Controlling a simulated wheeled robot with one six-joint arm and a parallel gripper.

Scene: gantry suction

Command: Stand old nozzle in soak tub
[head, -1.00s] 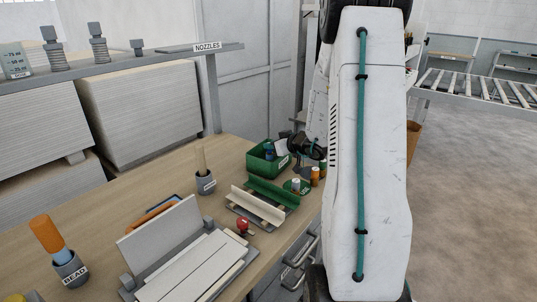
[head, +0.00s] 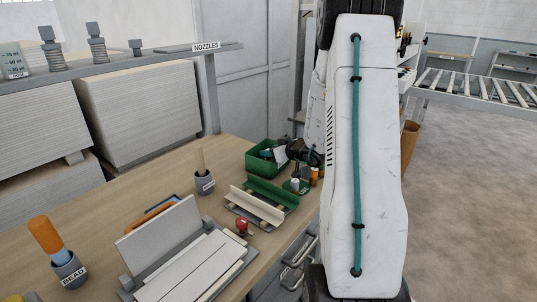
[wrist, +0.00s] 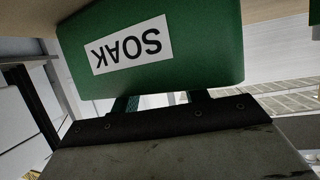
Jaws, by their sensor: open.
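The green soak tub (head: 258,163) stands at the far right part of the bench. In the wrist view its wall (wrist: 205,65) fills the upper middle, with the SOAK label upside down. My gripper (wrist: 160,100) is open, its fingers right up against the tub wall in that picture; I cannot tell if they touch. In the head view the dark gripper (head: 304,152) is at the tub's right side, partly hidden by my arm. A small blue thing (head: 267,153) shows inside the tub. I cannot make out which thing is the old nozzle.
A shelf labelled NOZZLES (head: 206,46) carries several bellows nozzles (head: 96,43) at upper left. The BEAD holder (head: 70,270) is at lower left.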

